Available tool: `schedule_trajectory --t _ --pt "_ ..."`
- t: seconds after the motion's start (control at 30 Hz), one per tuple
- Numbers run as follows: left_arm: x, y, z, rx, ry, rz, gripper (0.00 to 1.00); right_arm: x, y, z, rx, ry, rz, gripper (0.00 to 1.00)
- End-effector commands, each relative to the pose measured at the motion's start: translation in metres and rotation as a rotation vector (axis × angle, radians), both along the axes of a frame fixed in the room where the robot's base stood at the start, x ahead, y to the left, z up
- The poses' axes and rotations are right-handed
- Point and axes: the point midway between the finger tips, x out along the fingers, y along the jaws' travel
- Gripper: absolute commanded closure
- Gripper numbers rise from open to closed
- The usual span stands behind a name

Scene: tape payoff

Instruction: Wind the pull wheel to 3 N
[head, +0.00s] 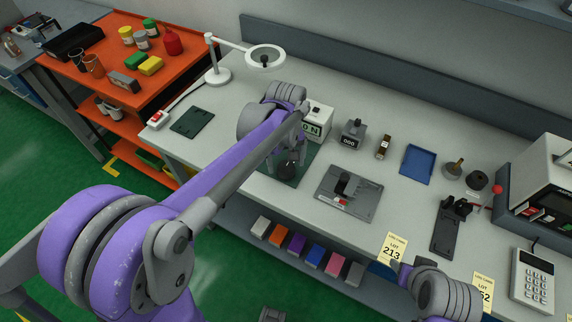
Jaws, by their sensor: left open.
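A white box with a green-framed display (318,124) stands at the back of the bench. Its sign ends in "0 N", and my left arm hides part of its left side. My left gripper (288,170) is open, pointing down over a dark green plate (303,165) in front of that box. The pull wheel cannot be made out clearly; my arm and gripper cover that spot. I cannot tell whether the fingers touch anything.
A grey fixture plate (360,204) with a black post lies to the right. Behind it are a "000" counter (352,135) and a blue tray (417,163). A magnifier lamp (216,72) stands back left. A black stand (444,232) and calculator (533,279) are at right.

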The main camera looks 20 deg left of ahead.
Motion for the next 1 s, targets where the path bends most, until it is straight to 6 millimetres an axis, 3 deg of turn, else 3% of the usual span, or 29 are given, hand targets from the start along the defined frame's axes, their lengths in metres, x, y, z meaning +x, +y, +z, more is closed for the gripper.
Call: schedule_trajectory --t 0.2,0.47,0.93,1.0 --pt "-0.0002 0.0 -0.0154 0.0 0.0 0.0 0.07 -0.0004 0.0 -0.0013 0.0 0.001 0.0 0.5" --pt "-0.0001 0.0001 -0.016 0.001 -0.001 0.0 0.07 -0.0005 0.0 -0.0013 0.0 0.001 0.0 0.5" --pt "-0.0002 0.0 -0.0157 0.001 -0.001 0.0 0.92 -0.0005 0.0 -0.0013 0.0 0.001 0.0 0.5" --pt "-0.0002 0.0 -0.0157 0.0 0.0 -0.001 0.92 -0.0005 0.0 -0.0013 0.0 0.001 0.0 0.5"
